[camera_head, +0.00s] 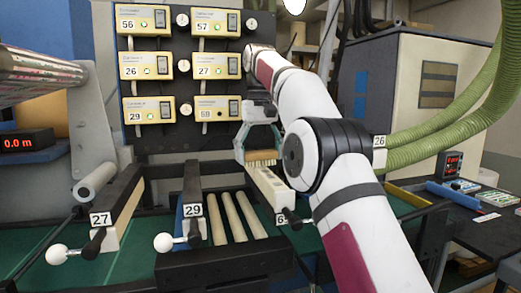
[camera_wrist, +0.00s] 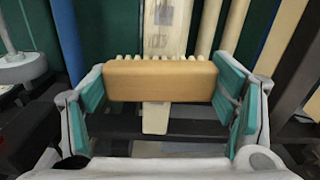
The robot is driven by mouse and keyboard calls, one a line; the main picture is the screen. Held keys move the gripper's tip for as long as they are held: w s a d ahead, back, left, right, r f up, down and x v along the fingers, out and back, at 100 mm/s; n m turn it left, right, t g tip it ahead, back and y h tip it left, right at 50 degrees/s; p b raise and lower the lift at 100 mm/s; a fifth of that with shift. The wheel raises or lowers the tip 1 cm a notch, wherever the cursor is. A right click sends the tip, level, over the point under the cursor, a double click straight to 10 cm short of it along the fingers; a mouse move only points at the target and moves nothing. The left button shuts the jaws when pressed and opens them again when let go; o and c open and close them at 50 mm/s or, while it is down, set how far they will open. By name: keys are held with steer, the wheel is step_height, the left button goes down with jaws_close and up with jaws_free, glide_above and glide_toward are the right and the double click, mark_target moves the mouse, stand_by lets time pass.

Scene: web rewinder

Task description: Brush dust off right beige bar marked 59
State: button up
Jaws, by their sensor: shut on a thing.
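My gripper (camera_head: 258,143) is shut on a wooden brush (camera_wrist: 160,80), with teal finger pads at both ends of its block. The brush's pale bristles (camera_head: 262,155) point down in the head view. A beige bar (camera_head: 270,186) lies directly below the brush, and it also shows in the wrist view (camera_wrist: 168,28). Faint grey marks or dust show on its top there. The brush crosses over this bar; I cannot tell whether the bristles touch it.
Several beige rods (camera_head: 236,216) lie left of the bar. Levers with white knobs (camera_head: 164,242) stand at bars tagged 27 and 29. A black panel (camera_head: 190,82) with several numbered controllers stands behind. Green hoses (camera_head: 440,125) and a side table (camera_head: 490,232) are at the right.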

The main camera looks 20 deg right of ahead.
mark_target(270, 177)
steer(key=shift+s+f+p, duration=0.15)
steer(key=shift+s+p, duration=1.1)
steer(key=shift+p, duration=0.45)
steer(key=shift+s+p, duration=1.5)
steer(key=shift+s, duration=0.1)
steer(key=shift+c, duration=0.5)
steer(key=shift+s, duration=0.1)
steer(key=shift+s+p, duration=0.3)
steer(key=shift+p, duration=0.1)
steer(key=shift+s, duration=0.55)
steer(key=shift+s+f, duration=0.1)
steer(key=shift+s, duration=0.55)
steer(key=shift+s, duration=1.45)
